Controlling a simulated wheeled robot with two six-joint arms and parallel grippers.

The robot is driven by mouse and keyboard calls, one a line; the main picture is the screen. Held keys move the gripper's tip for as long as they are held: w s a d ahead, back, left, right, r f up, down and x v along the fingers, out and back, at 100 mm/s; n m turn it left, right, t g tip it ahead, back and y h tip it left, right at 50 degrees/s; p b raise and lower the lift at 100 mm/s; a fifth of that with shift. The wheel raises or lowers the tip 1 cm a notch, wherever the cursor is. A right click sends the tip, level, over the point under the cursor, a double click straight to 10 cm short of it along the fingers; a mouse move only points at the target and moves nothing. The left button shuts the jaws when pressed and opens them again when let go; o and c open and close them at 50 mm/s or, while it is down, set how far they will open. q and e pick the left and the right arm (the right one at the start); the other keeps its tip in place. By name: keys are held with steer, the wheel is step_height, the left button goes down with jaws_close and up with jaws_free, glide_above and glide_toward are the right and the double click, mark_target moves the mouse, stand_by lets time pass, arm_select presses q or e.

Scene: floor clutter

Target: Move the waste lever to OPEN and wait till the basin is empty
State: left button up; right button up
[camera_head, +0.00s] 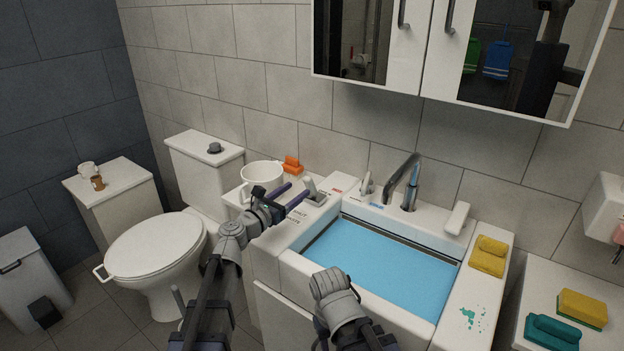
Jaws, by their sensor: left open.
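The basin (290,262) holds blue water (385,265) that covers its bottom. A light grey lever (311,187) stands on a small plate on the ledge left of the basin, with lettering beside it too small to read; it looks like the waste lever. My left gripper (298,192) is open, its two purple fingers pointing toward this lever, close to it. I cannot tell whether they touch it. My right arm shows in front of the basin, but its gripper fingers do not show.
A tap (402,178) stands behind the basin. A white bowl (262,175) and an orange object (292,163) are left of the lever. A yellow cloth (488,256) lies on the right ledge. A mirrored cabinet (408,75) hangs above. The toilet (158,246) is at left.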

mark_target(305, 183)
arm_select(q)
steer(key=x, duration=0.7)
steer(key=shift+w+d, duration=0.25)
steer(key=shift+w, duration=0.05)
jaws_close()
stand_by(1.2)
